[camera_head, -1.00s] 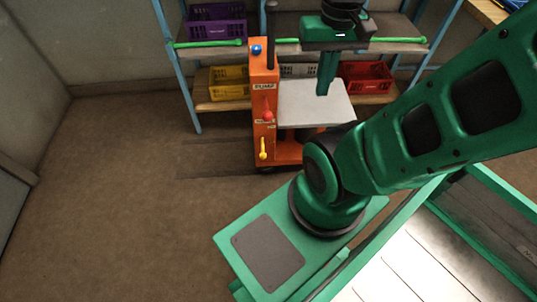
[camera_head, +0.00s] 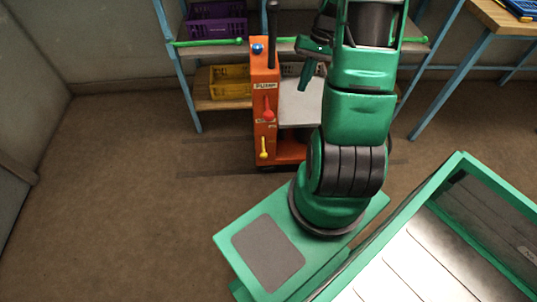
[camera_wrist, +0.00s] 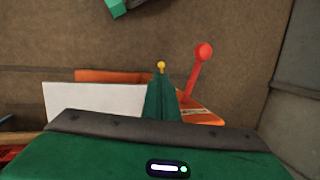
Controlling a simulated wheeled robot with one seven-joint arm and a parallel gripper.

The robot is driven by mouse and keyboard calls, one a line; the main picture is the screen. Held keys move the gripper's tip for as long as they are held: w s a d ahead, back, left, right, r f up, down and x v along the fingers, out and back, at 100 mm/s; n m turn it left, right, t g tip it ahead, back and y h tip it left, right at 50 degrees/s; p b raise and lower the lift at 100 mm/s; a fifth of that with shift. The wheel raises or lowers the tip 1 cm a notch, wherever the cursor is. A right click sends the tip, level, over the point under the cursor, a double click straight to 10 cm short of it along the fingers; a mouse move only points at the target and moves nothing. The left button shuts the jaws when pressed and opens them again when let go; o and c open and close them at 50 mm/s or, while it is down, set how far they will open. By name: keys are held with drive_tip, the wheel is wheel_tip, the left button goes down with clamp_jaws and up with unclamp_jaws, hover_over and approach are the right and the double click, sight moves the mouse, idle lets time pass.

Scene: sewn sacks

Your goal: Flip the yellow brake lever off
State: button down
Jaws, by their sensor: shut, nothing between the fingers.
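The yellow brake lever (camera_head: 263,149) sits low on the front of the orange cart post (camera_head: 265,90), with its ball end down. In the wrist view the yellow lever (camera_wrist: 161,65) shows just past my fingertips, its lower part hidden by them. My gripper (camera_head: 304,87) is shut and empty, a narrow green wedge above the cart's pale platform. It is to the right of and above the yellow lever in the head view. In the wrist view my gripper (camera_wrist: 161,77) lines up with the lever; I cannot tell the depth gap between them.
A red-knobbed lever (camera_head: 267,114) is above the yellow one, and a blue knob (camera_head: 257,49) is on top. The pale platform (camera_head: 301,104) is right of the post. Shelves with a purple crate (camera_head: 217,28) and a yellow crate (camera_head: 229,90) stand behind. Floor at left is clear.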

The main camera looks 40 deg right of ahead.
drive_tip(key=w+d+f+m+t+y, duration=0.1)
drive_tip(key=d+f+y, duration=0.15)
drive_tip(key=f, duration=0.95)
drive_tip(key=m+t+y, duration=0.1)
drive_tip(key=m+t, duration=0.8)
drive_tip(key=t, duration=0.3)
approach(263, 147)
drive_tip(key=s+d+f, duration=0.2)
drive_tip(key=s+f, duration=0.1)
drive_tip(key=shift+f+t, duration=0.3)
drive_tip(key=shift+f, duration=0.2)
drive_tip(key=shift+a, duration=0.1)
drive_tip(key=x, duration=1)
